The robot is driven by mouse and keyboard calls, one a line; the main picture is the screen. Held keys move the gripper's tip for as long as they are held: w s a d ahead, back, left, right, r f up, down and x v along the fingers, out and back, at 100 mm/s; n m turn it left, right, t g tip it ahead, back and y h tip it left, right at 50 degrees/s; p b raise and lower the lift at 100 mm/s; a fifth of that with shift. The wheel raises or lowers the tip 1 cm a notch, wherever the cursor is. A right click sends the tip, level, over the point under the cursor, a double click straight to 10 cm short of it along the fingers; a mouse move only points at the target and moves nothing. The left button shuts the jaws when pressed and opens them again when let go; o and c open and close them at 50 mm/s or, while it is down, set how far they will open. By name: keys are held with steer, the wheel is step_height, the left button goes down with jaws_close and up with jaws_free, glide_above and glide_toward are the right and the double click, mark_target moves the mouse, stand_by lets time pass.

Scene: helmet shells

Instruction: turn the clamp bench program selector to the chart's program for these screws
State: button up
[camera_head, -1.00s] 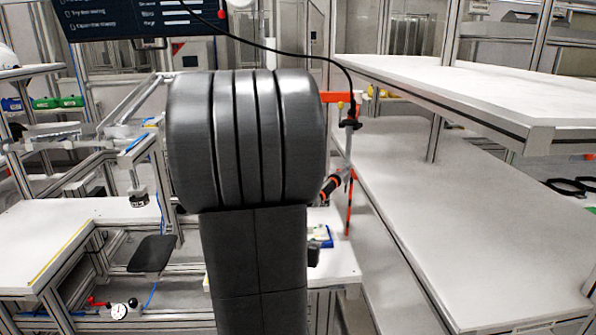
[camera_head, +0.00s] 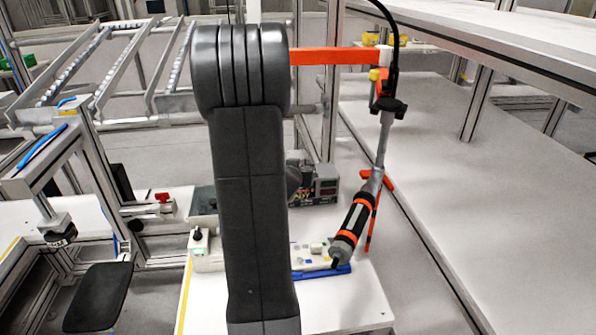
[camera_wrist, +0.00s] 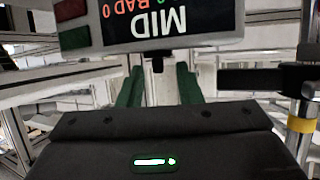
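In the wrist view, my gripper (camera_wrist: 159,88) shows two green fingers standing apart, with no held object visible between them. Just beyond them is a display box (camera_wrist: 150,42), upside down, reading "MID" and "BAD 0". A small dark part (camera_wrist: 158,58) sits at its edge between the fingers; I cannot tell whether it is a knob or whether they touch it. In the head view, my arm hides the gripper. A small pale box with a dark-and-green top (camera_head: 198,240) stands left of my arm; I cannot tell whether it is the selector. No screw chart is readable.
A hanging screwdriver (camera_head: 353,225) and a blue tool or strip (camera_head: 322,271) are right of my arm. A long shelf (camera_head: 480,190) fills the right. A red-handled clamp (camera_head: 160,204) is at left.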

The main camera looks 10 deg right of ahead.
steer(key=shift+w+d+f, duration=0.1)
steer(key=shift+w+d, duration=0.1)
steer(key=shift+w, duration=0.05)
jaws_close()
